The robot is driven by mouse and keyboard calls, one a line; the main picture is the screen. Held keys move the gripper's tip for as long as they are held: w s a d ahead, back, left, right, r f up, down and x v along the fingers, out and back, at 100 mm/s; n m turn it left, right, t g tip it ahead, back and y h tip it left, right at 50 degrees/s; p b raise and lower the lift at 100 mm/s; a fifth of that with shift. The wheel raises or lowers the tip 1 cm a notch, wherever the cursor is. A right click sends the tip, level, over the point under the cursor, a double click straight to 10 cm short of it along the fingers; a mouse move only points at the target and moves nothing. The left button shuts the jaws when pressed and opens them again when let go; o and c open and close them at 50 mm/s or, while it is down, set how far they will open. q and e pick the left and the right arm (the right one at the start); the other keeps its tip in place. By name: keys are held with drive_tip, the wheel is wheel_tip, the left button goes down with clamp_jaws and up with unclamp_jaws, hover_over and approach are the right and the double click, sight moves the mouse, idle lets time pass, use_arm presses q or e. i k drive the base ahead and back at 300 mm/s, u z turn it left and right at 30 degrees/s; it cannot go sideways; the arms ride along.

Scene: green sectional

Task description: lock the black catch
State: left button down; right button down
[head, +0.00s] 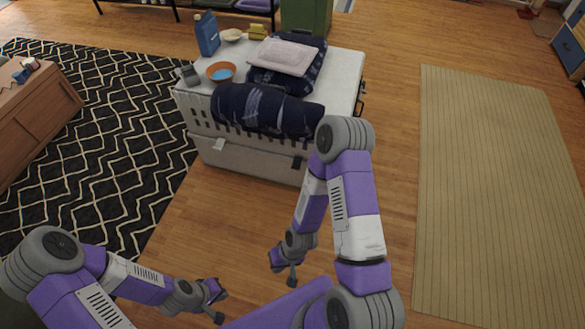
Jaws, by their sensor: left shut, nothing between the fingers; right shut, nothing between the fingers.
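A pale grey pet crate (240,160) stands on the wood floor at the upper middle. A small black catch (297,162) sits on the seam of its near side, towards the right. A pale catch (218,145) is on the same seam further left. Whether the black catch is locked is too small to tell. My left gripper (219,303) is shut and empty at the bottom, well short of the crate. My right gripper (284,275) is shut and empty over the floor, nearer the crate but apart from it. My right arm passes close by the crate's near right corner in the picture.
A black patterned rug (110,130) lies left, a beige rug (495,190) right. Bare floor lies before the crate.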

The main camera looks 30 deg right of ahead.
sight(297, 162)
drive_tip(key=z, duration=0.3)
drive_tip(key=i, duration=1.25)
drive_tip(key=z, duration=0.1)
